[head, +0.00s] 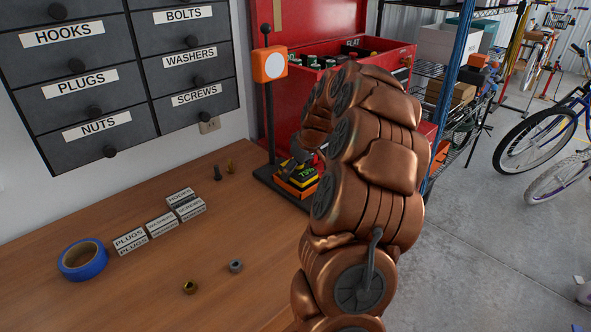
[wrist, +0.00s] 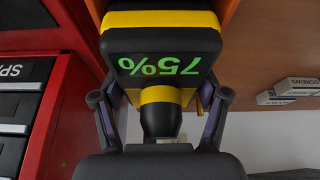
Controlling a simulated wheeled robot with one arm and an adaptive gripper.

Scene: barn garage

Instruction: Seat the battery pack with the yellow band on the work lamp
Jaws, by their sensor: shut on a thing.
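The battery pack (wrist: 165,38) is black with yellow bands and a green 75% display, upside down in the wrist view. My gripper (wrist: 160,97) is shut on it, with a finger on each side of its narrower yellow-and-black end. In the head view the pack (head: 304,174) is at the orange part of the work lamp's base, partly hidden by my arm. The work lamp (head: 269,65) has an orange head with a white face on a black post. An orange surface (wrist: 228,10) lies close beside the pack in the wrist view. I cannot tell whether the pack is fully seated.
A red toolbox (head: 292,95) stands behind the lamp. Labelled drawers (head: 75,90) hang above. The bench's front left is mostly clear.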

